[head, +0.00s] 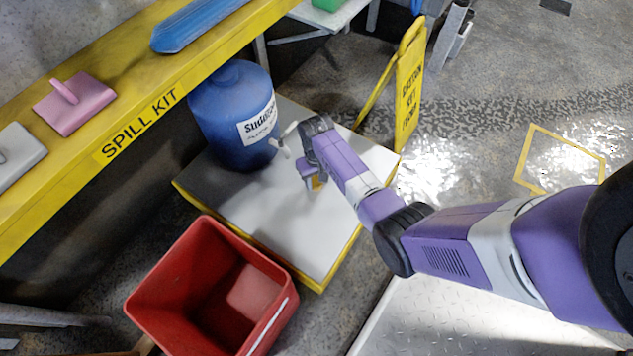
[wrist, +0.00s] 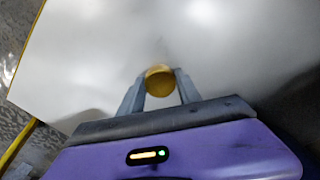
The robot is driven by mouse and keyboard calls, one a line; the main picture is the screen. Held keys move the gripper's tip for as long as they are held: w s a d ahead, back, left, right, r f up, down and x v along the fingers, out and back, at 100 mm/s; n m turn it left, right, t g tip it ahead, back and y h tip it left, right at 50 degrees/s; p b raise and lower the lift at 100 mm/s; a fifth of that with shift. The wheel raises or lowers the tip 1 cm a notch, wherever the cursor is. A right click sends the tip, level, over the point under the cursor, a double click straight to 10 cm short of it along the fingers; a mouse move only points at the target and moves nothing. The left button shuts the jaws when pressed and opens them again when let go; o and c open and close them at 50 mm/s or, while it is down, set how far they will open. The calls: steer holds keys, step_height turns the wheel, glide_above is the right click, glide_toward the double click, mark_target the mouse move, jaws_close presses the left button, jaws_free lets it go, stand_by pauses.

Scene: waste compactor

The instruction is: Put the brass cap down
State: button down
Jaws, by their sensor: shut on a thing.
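The brass cap (wrist: 159,78) is a small round yellow-gold piece between the two grey fingers of my gripper (wrist: 160,92) in the wrist view. My gripper is shut on it. In the head view my gripper (head: 311,178) is over the white-topped platform (head: 300,228), right of the blue drum, and a small bit of the cap (head: 317,184) shows below it. The platform's pale top (wrist: 85,45) fills most of the wrist view behind the cap. I cannot tell whether the cap touches that top.
A blue drum (head: 232,112) with a white label stands on the platform's back left. A red open bin (head: 165,290) stands in front. A yellow floor sign (head: 409,85) stands behind right. A yellow-edged shelf (head: 190,75) runs along the left. The platform's front part is clear.

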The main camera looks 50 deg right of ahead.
mark_target(317, 181)
steer(key=c, duration=0.8)
jaws_free()
steer(key=shift+c, duration=0.2)
steer(key=shift+r, duration=0.1)
step_height(317, 181, up, 12)
steer(key=p, duration=0.7)
steer(key=s+a+f+n+t+h, duration=0.15)
steer(key=s+a+t, duration=0.45)
steer(key=s+a, duration=0.65)
steer(key=s+a+r+n+t, duration=0.1)
steer(key=s+a+r+t, duration=0.1)
steer(key=r, duration=0.8)
steer(key=s+a+r+n+t+y, duration=0.1)
steer(key=s+a+r+t, duration=0.2)
steer(key=s+r, duration=0.3)
steer(key=s+a+r+n+t, duration=0.2)
steer(key=s+a+r+t, duration=0.1)
steer(key=r, duration=1.2)
steer(key=shift+s+t, duration=0.5)
steer(key=shift+s, duration=0.2)
